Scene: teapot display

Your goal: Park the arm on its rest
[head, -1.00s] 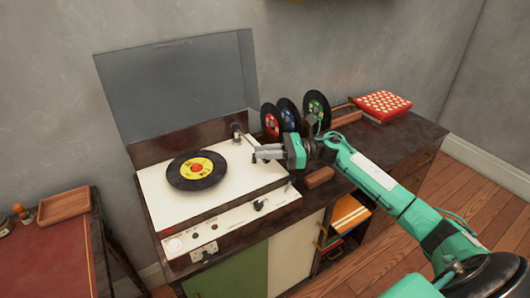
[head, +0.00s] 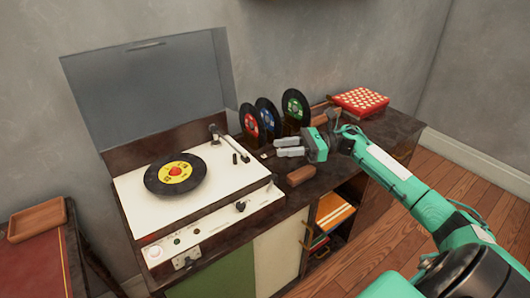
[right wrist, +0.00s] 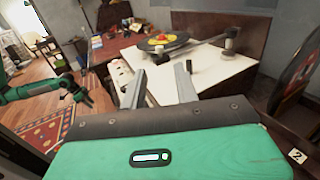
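The turntable (head: 130,205) has a white deck and a raised grey lid. A black record with a yellow label (head: 176,175) lies on it. The dark tonearm (head: 239,150) runs forward from its post at the back right, beside the record. It also shows in the right wrist view (right wrist: 205,42). I cannot tell whether it sits fully in its rest. My right gripper (head: 290,147) is just right of the deck, apart from the tonearm. Its fingers are apart and empty in the right wrist view (right wrist: 160,85). My left gripper (right wrist: 77,97) is far off; its fingers are unclear.
Records with red (head: 252,122), blue (head: 268,115) and green (head: 295,106) labels stand upright behind my right gripper. A brown block (head: 300,175) lies in front of it. A red-and-white patterned box (head: 360,101) is at the cabinet's far right. A wooden tray (head: 37,220) is on the left table.

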